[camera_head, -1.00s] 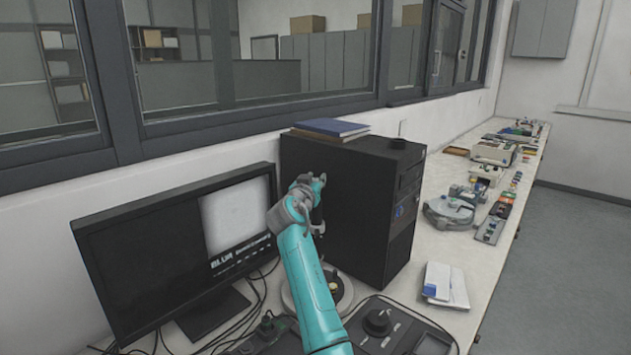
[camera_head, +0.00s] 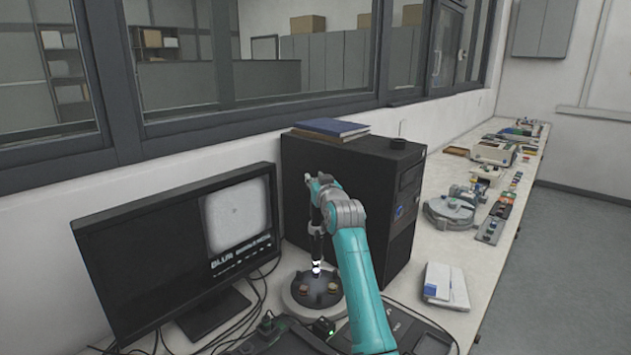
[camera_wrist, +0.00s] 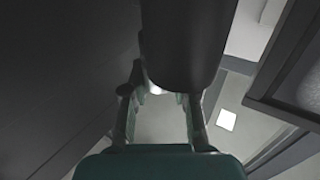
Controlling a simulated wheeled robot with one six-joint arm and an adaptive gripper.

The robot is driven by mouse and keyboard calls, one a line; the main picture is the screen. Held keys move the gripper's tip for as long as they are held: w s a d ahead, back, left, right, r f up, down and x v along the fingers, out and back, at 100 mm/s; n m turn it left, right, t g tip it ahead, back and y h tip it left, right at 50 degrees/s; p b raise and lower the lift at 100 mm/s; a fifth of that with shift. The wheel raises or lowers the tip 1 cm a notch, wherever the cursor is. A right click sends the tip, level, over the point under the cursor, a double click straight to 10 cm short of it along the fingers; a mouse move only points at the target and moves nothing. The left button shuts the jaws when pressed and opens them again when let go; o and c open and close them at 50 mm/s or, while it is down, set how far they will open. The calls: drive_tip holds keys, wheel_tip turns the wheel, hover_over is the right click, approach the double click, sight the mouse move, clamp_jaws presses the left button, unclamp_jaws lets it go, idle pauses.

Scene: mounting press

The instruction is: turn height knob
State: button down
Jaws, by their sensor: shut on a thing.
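My gripper (camera_head: 315,188) is at the upper part of a dark upright scope tube (camera_head: 317,240). The tube has a bright lower tip above a round stage (camera_head: 297,300). In the wrist view my fingers (camera_wrist: 160,92) stand apart beside a large dark cylinder (camera_wrist: 186,45), and a bright spot shows near them. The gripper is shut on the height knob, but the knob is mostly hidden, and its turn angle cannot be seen.
A monitor (camera_head: 155,265) stands at the left and a black computer case (camera_head: 355,165) close behind the scope. Cables lie in front of the monitor. A white box (camera_head: 437,282) lies at the right, and more equipment (camera_head: 452,211) stands farther along the bench.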

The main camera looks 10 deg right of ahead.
drive_tip(key=shift+n+g+y, duration=0.5)
drive_tip(key=shift+n+y, duration=0.65)
drive_tip(key=shift+y, duration=0.6)
drive_tip(key=shift+n+g+y, duration=0.5)
drive_tip(key=shift+n+y, duration=0.65)
drive_tip(key=shift+y, duration=0.6)
drive_tip(key=shift+n+y, duration=0.4)
drive_tip(key=shift+f, duration=0.1)
drive_tip(key=c, duration=0.9)
unclamp_jaws()
drive_tip(key=v, duration=1.2)
drive_tip(key=shift+d, duration=0.1)
drive_tip(key=shift+w, duration=0.1)
